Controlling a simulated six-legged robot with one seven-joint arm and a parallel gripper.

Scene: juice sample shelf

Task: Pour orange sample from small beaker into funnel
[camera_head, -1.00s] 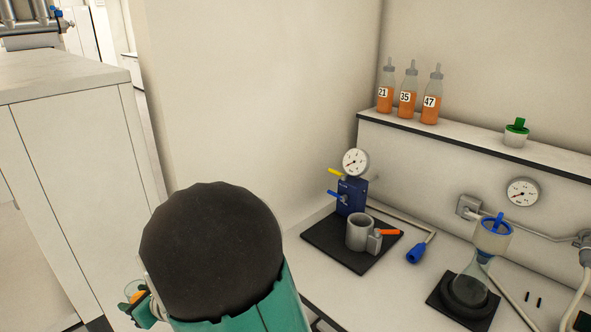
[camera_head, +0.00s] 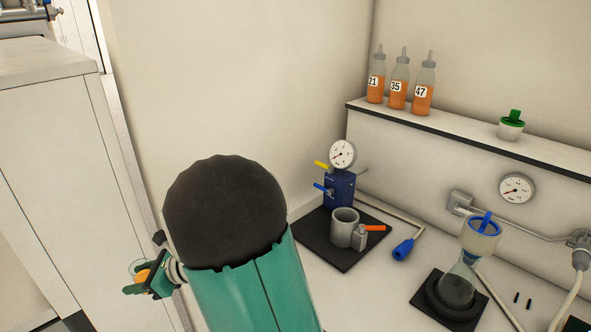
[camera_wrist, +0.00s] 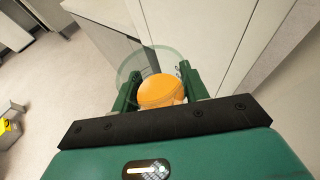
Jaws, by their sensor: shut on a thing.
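My gripper (camera_wrist: 158,92) is shut on a small clear beaker (camera_wrist: 150,60) with orange liquid (camera_wrist: 160,90) in it, seen in the wrist view. In the head view the beaker (camera_head: 141,271) shows at the lower left, held out beside the white cabinet, clear of the bench. Part of my gripper is hidden behind my arm in the head view.
A blue gauge device (camera_head: 339,187) and a grey cup (camera_head: 345,226) stand on a black mat (camera_head: 322,250). Several pieces of tubing run along the bench. Orange bottles (camera_head: 397,83) and a green-lidded jar (camera_head: 511,126) stand on the shelf. A white cabinet (camera_head: 60,180) is at the left.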

